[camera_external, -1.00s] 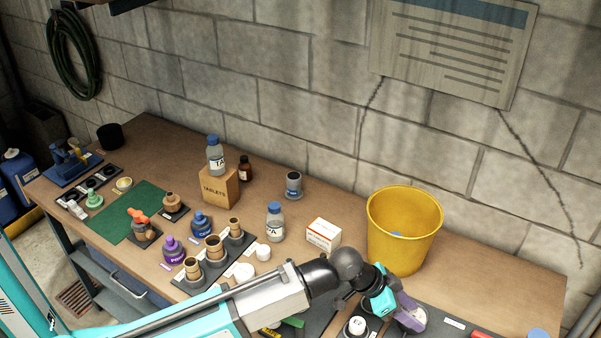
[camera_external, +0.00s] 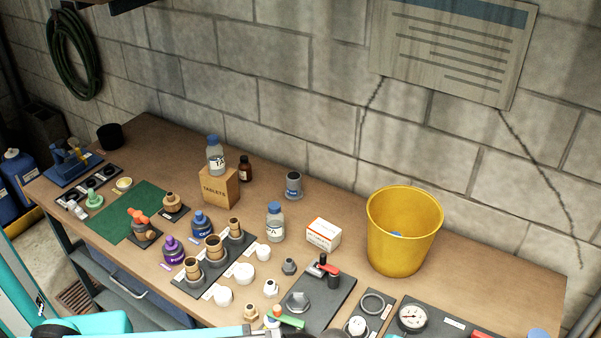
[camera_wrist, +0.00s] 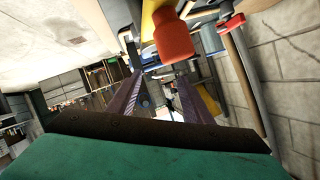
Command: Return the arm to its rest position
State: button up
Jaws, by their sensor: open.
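My gripper (camera_wrist: 158,88) shows in the wrist view with its two purple fingers spread apart and nothing between them. It points out over the room, with pale floor and shelving ahead of it. In the external view only part of my teal arm (camera_external: 95,323) shows, low along the bottom edge at the left. A dark part of the arm is cut off at the bottom centre. The gripper itself is outside that view, so its distance from the bench is hidden.
A pressure gauge (camera_external: 411,317) lies at the front right. In the wrist view an orange-red object (camera_wrist: 172,38) and hanging tools are close above the fingers.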

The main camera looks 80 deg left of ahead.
jog(key=s+d+f+m+g+h+p, duration=0.1)
jog(key=s+d+f+m+g+p, duration=0.55)
jog(key=s+d+f, duration=0.6)
jog(key=s+a+f+n+g+y+b, duration=0.1)
jog(key=s+a+f+n+g+b, duration=0.1)
jog(key=s+a+f, duration=0.45)
jog(key=s+a+f+n+g+y+b, duration=0.1)
jog(key=s+a+f+n+g+b, duration=0.2)
jog(key=f, duration=0.7)
jog(key=s+a+f+n+g+y+b, duration=0.1)
jog(key=s+a+f+n+y+b, duration=0.15)
jog(key=s+f, duration=0.5)
jog(key=s+a+f+n+g+y+b, duration=0.1)
jog(key=s+a+f+n+g+b, duration=0.1)
jog(key=s+a+f+n, duration=0.3)
jog(key=s+a+f+n+g+y+b, duration=0.2)
jog(key=s+a+f+n, duration=0.3)
jog(key=s+a+f, duration=0.4)
jog(key=s+f+g+b, duration=0.1)
jog(key=s+f, duration=0.3)
jog(key=s, duration=0.4)
jog(key=shift+a+b, duration=0.3)
